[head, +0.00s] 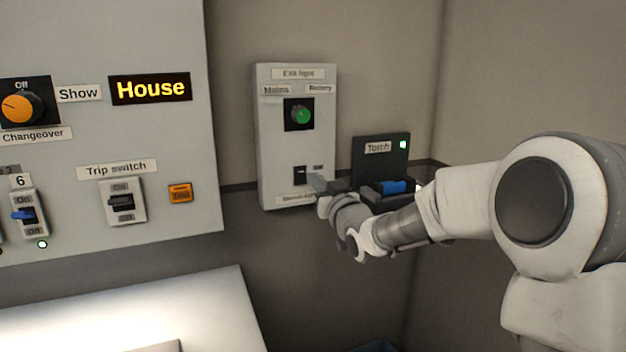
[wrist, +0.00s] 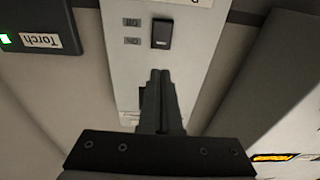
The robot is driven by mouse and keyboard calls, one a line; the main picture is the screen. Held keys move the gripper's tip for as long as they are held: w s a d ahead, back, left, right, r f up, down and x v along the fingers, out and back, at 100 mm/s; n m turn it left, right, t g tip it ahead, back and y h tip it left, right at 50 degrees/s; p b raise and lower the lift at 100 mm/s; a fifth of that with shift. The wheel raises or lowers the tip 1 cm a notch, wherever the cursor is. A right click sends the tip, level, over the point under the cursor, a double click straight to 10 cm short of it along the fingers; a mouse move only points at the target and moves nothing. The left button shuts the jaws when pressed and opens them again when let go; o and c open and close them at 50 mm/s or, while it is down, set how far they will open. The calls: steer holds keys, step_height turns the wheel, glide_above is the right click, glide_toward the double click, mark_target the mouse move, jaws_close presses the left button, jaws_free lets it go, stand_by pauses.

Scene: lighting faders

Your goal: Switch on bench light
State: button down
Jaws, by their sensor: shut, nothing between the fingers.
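The grey-white box (head: 268,140) on the wall carries a small black rocker switch (head: 299,175) low on its front. A label (head: 292,199) under the switch is partly covered by my gripper and looks like "Bench light". In the wrist view, which is upside down, the switch (wrist: 162,34) has two small labels (wrist: 132,31) beside it. My gripper (head: 317,183) is shut and empty, just right of the switch in the head view. In the wrist view its fingertips (wrist: 160,73) lie below the switch in the picture; I cannot tell whether they touch the box.
A green knob (head: 301,115) sits higher on the box, under an "Exit light" label. A dark Torch holder (head: 368,160) with a lit green lamp stands close right, near my arm. A large panel (head: 190,220) with a changeover knob, a trip switch and other switches is left.

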steer(key=v, duration=0.6)
steer(key=shift+s+d+r+p, duration=0.2)
steer(key=shift+s+r+p, duration=0.15)
steer(key=shift+r, duration=0.4)
